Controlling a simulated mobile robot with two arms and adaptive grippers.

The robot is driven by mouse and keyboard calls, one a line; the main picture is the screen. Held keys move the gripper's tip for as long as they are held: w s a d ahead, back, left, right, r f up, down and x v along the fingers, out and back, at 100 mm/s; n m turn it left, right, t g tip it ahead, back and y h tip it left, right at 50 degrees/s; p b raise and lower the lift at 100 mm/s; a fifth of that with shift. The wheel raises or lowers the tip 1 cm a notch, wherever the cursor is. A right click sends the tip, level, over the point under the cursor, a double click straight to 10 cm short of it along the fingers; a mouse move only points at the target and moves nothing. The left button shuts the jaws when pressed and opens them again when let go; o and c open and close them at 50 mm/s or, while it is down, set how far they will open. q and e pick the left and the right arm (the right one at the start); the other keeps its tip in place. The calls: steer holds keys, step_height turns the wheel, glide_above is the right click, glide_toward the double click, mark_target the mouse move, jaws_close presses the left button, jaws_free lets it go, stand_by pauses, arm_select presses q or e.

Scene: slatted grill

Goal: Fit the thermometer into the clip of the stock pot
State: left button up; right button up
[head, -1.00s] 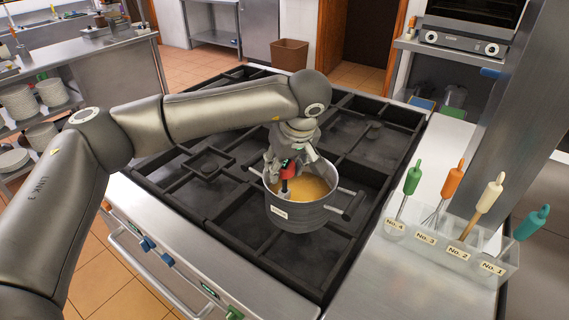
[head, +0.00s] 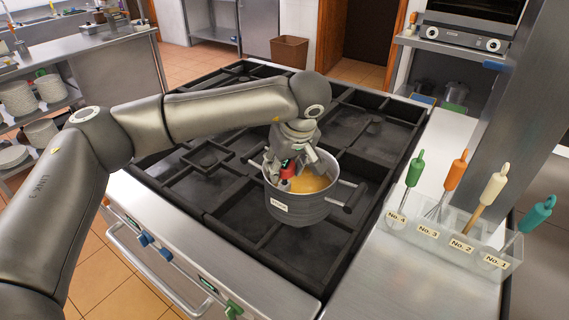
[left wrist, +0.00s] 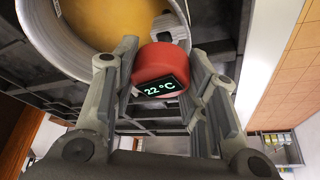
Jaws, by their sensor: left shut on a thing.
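The stock pot (head: 300,208) is a grey metal pot with side handles and a white label, holding yellow-orange liquid, on the stove grates. The thermometer has a red head (left wrist: 160,64) with a display reading 22 °C; it also shows in the head view (head: 288,169). My left gripper (head: 286,172) is shut on the thermometer, at the pot's left inner rim. In the left wrist view, the fingers (left wrist: 162,62) stand either side of the red head. A dark piece at the pot rim lies behind the head; I cannot tell whether it is the clip. My right gripper is out of view.
Black grates (head: 240,215) surround the pot. A clear rack (head: 455,240) with several coloured-handled utensils, labelled No. 1 to No. 4, stands on the steel counter at right. Knobs line the stove front. Plates sit on the shelf at far left.

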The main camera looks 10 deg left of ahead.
arm_select(q)
steer(key=shift+f+b, duration=0.95)
steer(key=shift+f, duration=0.35)
steer(key=o, duration=1.1)
steer(key=v, duration=1.2)
